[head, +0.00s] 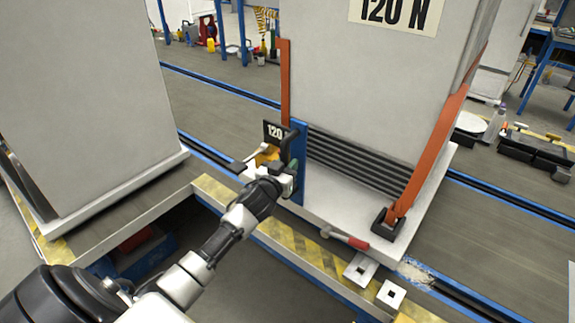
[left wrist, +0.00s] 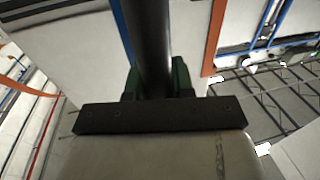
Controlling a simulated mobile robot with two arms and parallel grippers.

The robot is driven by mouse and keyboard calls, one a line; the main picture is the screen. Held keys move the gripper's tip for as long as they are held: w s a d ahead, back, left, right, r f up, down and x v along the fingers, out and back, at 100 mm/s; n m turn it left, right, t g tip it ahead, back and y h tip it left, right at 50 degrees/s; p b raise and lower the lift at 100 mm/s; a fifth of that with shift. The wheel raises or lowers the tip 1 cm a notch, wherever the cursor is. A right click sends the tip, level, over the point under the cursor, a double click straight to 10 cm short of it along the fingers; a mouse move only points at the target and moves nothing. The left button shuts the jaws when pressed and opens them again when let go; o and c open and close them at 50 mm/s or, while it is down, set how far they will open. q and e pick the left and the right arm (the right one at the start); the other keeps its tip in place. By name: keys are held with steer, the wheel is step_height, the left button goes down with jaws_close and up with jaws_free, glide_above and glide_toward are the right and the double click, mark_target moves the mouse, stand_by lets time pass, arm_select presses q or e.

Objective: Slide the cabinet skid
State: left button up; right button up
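The grey cabinet (head: 375,75), marked 120 N, stands upright on a pale skid (head: 330,215) on the floor rails. A blue upright (head: 299,178) at its near left corner carries a dark bar handle (head: 294,140). My left gripper (head: 290,170) is at this handle. In the left wrist view, the dark bar (left wrist: 152,45) runs between the green fingers (left wrist: 157,82), which close against it on both sides. My right gripper is in neither view.
Another grey cabinet (head: 90,100) stands at the left. A yellow-and-black striped edge (head: 300,258) borders an open pit in front. A red-handled lever (head: 345,238) lies at the skid's front. Blue-edged rails (head: 225,88) cross the floor.

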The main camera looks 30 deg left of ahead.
arm_select(q)
jaws_close()
steer(key=w+a, duration=0.1)
steer(key=a, duration=1.3)
steer(key=shift+a+r, duration=0.2)
steer(key=shift+a, duration=0.05)
steer(key=shift+w, duration=0.1)
steer(key=shift+o, duration=2.4)
jaws_free()
steer(key=o, duration=0.3)
steer(key=shift+a+f, duration=0.15)
steer(key=shift+a, duration=0.05)
steer(key=shift+d, duration=0.2)
